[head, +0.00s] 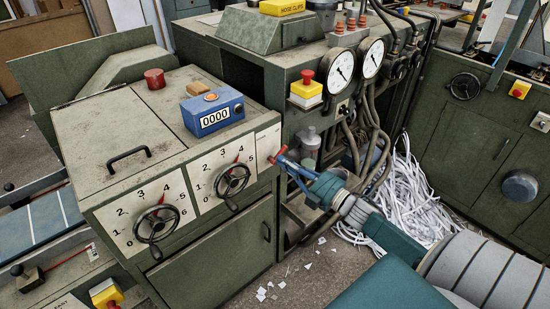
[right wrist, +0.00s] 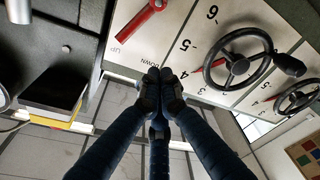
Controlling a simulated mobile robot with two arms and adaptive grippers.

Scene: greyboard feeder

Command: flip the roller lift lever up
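The roller lift lever (head: 277,155) is a red lever on the white front panel of the green feeder cabinet, beside the right dial. In the head view it slants up to the right. In the right wrist view the red lever (right wrist: 140,20) is at the top, with one end close to the UP lettering; DOWN is printed lower on the panel. My right gripper (head: 281,161) reaches in from the right, its tips close to the lever. In the right wrist view its dark fingers (right wrist: 160,82) meet with nothing visible between them, apart from the lever. My left gripper is out of view.
Two handwheels with number dials, left (head: 156,224) and right (head: 232,181), are left of the lever. A blue counter (head: 212,111) sits on the cabinet top. A yellow box with a red button (head: 306,90) is above right. Shredded paper (head: 405,205) lies on the floor behind my arm.

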